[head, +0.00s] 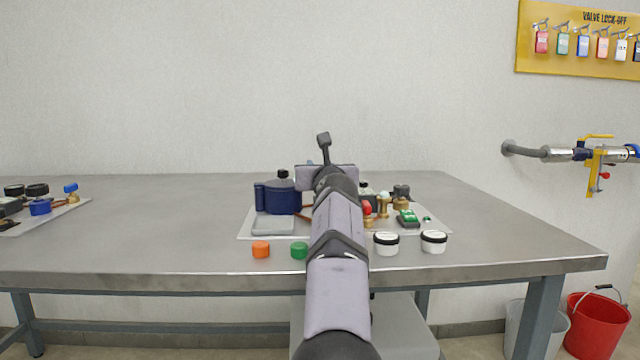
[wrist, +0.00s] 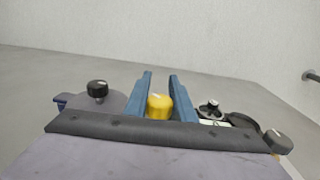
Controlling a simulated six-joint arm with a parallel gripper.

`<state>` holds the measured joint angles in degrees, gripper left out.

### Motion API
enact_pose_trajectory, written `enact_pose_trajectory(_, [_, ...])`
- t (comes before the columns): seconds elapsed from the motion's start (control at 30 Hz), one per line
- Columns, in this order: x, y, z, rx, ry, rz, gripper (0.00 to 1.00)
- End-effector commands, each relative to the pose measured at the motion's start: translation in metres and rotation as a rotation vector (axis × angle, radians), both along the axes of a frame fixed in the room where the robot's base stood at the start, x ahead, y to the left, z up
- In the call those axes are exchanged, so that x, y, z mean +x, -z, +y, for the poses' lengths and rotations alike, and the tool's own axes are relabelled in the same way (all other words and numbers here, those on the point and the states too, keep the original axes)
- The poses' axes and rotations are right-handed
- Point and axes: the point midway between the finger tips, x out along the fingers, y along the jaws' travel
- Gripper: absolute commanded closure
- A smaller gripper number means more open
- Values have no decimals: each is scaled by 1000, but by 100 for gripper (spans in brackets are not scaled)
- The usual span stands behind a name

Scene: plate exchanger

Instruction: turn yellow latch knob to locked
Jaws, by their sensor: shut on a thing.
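The yellow latch knob (wrist: 159,106) shows in the wrist view between the two blue fingers of my gripper (wrist: 161,95). The fingers stand on either side of it, and my gripper is shut on it. Its lower part is hidden by the dark edge of my gripper body, and I cannot read its turn position. In the head view my own arm hides the knob and my fingertips.
A blue housing (head: 279,198) with a black cap stands on the pale base plate (head: 248,232), left of my arm. The left tabletop has free room.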

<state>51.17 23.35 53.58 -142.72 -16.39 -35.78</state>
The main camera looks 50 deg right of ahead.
Motion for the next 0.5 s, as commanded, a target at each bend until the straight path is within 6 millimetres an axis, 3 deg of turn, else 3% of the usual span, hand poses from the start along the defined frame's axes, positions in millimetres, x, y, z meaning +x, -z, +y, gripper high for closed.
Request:
enact_pose_trajectory(0.03, [-1, 9, -3, 5, -10, 9, 100])
enact_pose_trajectory(0.5, [3, 7, 3, 6, -189, 13, 99])
